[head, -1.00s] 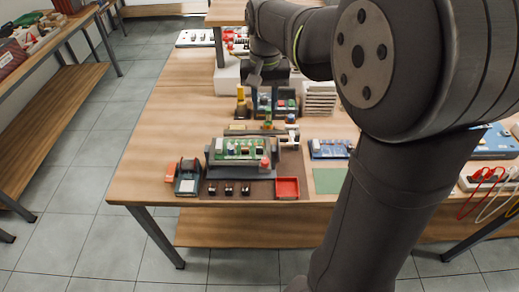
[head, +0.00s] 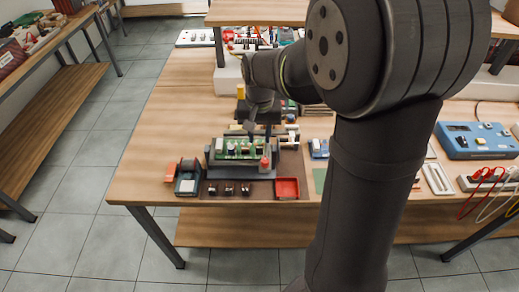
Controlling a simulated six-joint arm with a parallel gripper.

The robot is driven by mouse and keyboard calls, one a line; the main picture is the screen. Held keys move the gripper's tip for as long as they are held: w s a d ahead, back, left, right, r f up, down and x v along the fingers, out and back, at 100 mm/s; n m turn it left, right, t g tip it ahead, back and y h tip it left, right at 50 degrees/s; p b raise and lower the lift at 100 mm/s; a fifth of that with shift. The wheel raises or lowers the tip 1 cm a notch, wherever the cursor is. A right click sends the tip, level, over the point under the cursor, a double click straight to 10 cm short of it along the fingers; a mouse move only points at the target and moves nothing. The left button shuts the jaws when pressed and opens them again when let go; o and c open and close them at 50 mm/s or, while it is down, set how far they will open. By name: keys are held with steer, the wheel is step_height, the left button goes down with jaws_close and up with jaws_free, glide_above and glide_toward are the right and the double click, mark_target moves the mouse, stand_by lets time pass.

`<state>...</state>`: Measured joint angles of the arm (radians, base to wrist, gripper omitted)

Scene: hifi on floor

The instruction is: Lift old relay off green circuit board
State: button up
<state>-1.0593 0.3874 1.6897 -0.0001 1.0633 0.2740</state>
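The green circuit board (head: 225,155) is held in a grey stand (head: 222,165) near the table's front. Several small dark and pale parts stand on the board, and a red-orange part (head: 265,163) is at its right front. I cannot tell which part is the old relay. My gripper (head: 250,127) points down just above the back of the board, right of its middle. Its fingers are too small to tell whether they are open or shut, and I cannot tell whether it touches a part.
A red tray (head: 288,188) sits right of several small dark parts (head: 229,190) on a brown mat. A teal device (head: 188,180) stands left. A blue board (head: 319,148) is partly behind my arm. A shelf stands at the back.

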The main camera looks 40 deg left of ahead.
mark_target(260, 147)
step_height(260, 147, down, 5)
steer(key=shift+r, duration=0.2)
steer(key=shift+c, duration=0.2)
steer(key=c, duration=0.6)
